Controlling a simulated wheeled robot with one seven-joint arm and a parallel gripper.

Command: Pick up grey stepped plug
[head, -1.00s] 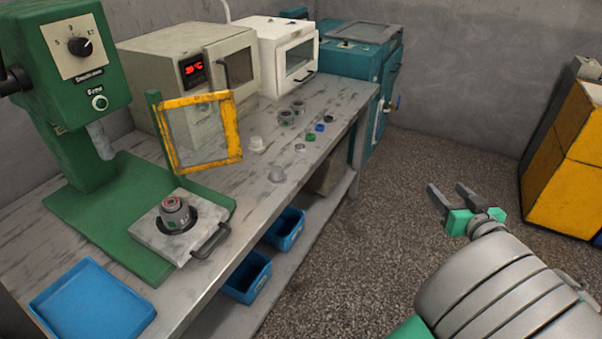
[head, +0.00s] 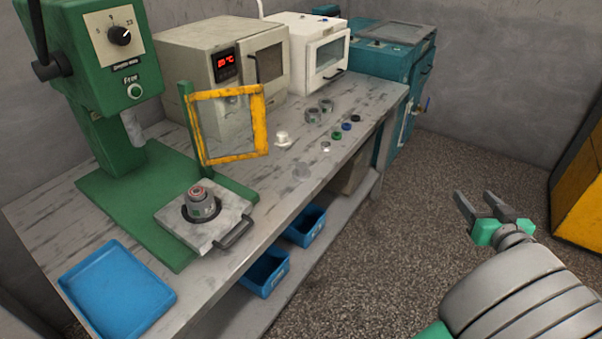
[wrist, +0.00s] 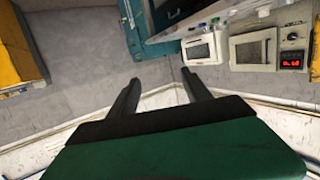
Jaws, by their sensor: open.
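A pale stepped piece (head: 282,138), wide at the base and narrower on top, stands on the workbench (head: 225,254) beyond the yellow-framed guard. A grey, rounded piece (head: 301,171) sits nearer the bench's front edge. I cannot tell for sure which of these is the grey stepped plug. My gripper (head: 476,197) is open and empty, over the floor to the right of the bench and well apart from both pieces. In the wrist view my gripper (wrist: 160,76) shows two spread fingers with nothing between them; the small bench parts lie far off at the top.
Grey rings (head: 312,115), a blue part (head: 346,126) and a green part (head: 337,135) lie nearby. The yellow-framed guard (head: 258,128) and green press (head: 123,130) stand to the left. A blue tray (head: 115,288) lies in front. Floor between bench and yellow cabinet (head: 578,200) is clear.

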